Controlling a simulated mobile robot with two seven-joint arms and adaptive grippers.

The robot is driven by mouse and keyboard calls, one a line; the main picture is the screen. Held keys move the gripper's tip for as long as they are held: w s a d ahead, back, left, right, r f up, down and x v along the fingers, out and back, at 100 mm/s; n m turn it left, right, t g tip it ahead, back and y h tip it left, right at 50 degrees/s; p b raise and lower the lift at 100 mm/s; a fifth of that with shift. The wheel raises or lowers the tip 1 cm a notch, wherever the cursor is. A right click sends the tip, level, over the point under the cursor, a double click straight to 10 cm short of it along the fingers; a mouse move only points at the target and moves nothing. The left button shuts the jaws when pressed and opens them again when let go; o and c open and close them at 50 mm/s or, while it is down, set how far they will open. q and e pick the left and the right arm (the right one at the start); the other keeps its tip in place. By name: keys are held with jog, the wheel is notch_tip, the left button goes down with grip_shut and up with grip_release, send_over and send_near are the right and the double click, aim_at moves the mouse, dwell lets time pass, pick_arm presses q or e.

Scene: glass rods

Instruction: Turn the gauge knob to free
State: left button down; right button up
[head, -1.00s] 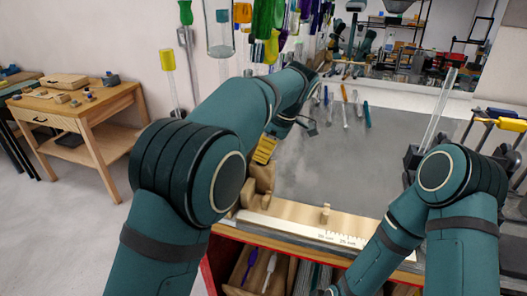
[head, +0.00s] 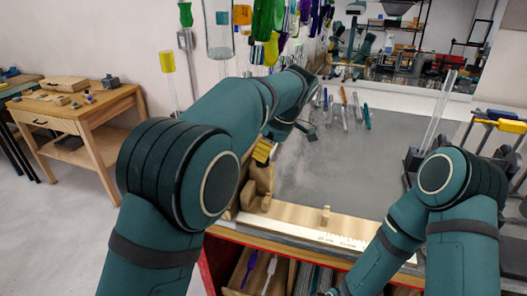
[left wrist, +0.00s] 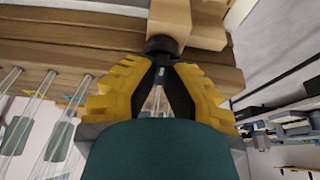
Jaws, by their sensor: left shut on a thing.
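My left gripper (head: 262,151) has yellow fingers and is over the wooden block (head: 252,192) at the left end of the gauge rail (head: 300,222). In the left wrist view, the left gripper (left wrist: 160,75) is closed in around a dark round knob (left wrist: 161,44) beside a pale wooden block (left wrist: 171,18). The fingertips are at the knob, and the far side of it is hidden. The knob's marking cannot be read. In the head view, the fingers and arm hide the knob. My right arm runs down out of the bottom of the head view, and its gripper is not visible.
Several glass rods (head: 345,110) lie at the back of the grey bench top (head: 350,165), whose middle is clear. Drawers with tools (head: 262,272) are below the rail. A wooden side table (head: 85,125) stands at left.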

pick_arm(q)
jog(key=shift+f, duration=0.15)
jog(key=c, duration=1)
grip_release()
jog(key=shift+r, duration=0.2)
jog(key=shift+v, duration=5.85)
